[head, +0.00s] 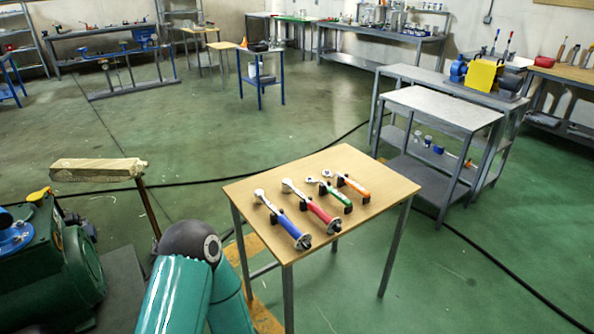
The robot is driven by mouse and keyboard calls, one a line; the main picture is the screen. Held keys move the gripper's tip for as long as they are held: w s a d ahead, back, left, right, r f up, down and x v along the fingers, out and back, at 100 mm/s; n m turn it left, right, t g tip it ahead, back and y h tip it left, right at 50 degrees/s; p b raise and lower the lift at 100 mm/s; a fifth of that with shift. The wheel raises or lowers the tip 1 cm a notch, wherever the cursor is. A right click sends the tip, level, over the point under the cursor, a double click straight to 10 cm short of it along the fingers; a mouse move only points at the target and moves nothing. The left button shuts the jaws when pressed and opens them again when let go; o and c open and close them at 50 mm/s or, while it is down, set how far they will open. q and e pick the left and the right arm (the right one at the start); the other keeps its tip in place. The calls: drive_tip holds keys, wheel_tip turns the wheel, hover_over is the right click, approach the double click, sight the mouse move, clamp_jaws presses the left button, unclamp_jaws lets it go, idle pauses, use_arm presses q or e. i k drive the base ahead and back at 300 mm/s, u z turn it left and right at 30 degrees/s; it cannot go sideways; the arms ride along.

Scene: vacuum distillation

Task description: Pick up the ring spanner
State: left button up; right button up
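Several hand tools lie side by side in dark holders on a small wooden-topped table (372,222). A green-handled tool (335,195) and an orange-handled tool (353,187) are the two smaller ones, with small metal heads at the far left ends. These heads look ring-like, but I cannot tell for sure which one is the ring spanner. A larger red-handled tool (318,208) and a blue-handled tool (289,228) lie to their left, with rounded metal heads. Neither of my grippers shows in the head view, and no gripper is at the tools.
A green machine (65,265) stands at the lower left. A grey metal table (445,105) stands behind the tool table on the right. A black cable (460,235) runs across the floor. The tabletop's right side and near corner are clear.

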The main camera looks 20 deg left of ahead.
sight(358, 187)
drive_tip(key=u, duration=0.35)
drive_tip(key=i, duration=0.8)
drive_tip(key=u, duration=0.5)
drive_tip(key=k, duration=0.9)
drive_tip(key=u, duration=0.2)
drive_tip(key=i, duration=0.9)
drive_tip(key=z, duration=0.05)
